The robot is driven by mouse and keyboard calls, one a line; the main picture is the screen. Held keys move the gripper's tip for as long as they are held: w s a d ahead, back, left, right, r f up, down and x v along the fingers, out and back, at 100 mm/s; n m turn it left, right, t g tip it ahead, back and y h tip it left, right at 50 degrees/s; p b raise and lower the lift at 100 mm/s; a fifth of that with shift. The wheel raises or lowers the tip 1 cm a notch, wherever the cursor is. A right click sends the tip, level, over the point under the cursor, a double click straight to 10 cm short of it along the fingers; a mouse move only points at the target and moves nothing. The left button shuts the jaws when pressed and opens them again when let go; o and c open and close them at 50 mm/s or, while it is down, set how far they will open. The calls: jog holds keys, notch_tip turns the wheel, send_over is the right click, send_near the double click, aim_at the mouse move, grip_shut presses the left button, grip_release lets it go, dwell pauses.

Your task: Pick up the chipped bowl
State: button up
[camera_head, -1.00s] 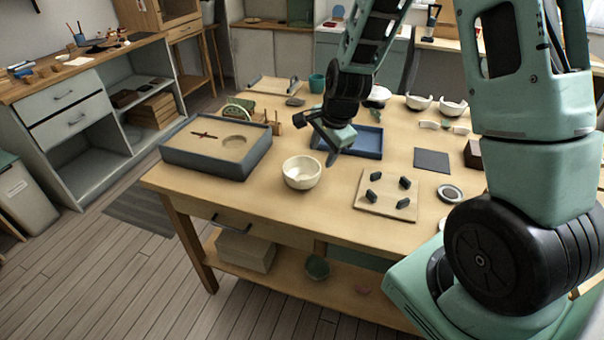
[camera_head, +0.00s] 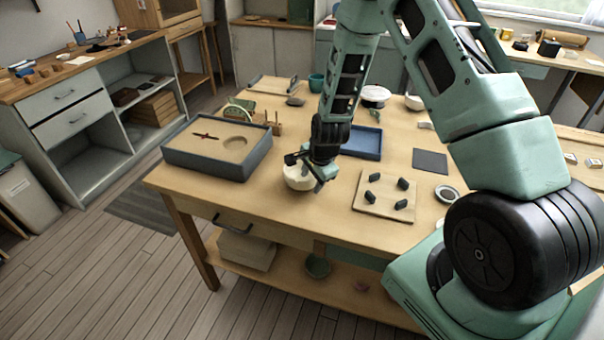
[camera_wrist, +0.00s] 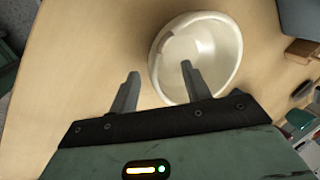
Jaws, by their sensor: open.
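The chipped bowl (camera_head: 298,180) is cream-white and sits upright on the wooden table, near its front edge. In the head view my gripper (camera_head: 318,176) is over its right side and hides part of it. In the wrist view the bowl (camera_wrist: 196,58) is open toward the camera, with a brownish notch in its upper left rim. My gripper (camera_wrist: 158,85) is open and empty there. Its right finger overlaps the bowl's inside and its left finger is outside the rim on the left, so the bowl's left wall lies between them. I cannot tell the height of the fingertips.
A grey tray box (camera_head: 215,165) with a sand-coloured inset stands left of the bowl. A square board (camera_head: 372,207) with several dark pegs lies to the right. A blue tray (camera_head: 362,142) and a dark square mat (camera_head: 430,160) lie farther back. Bare tabletop lies in front of the bowl.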

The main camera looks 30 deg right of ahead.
jog(key=shift+x, duration=1)
jog(key=c, duration=1)
jog(key=shift+r, duration=0.2)
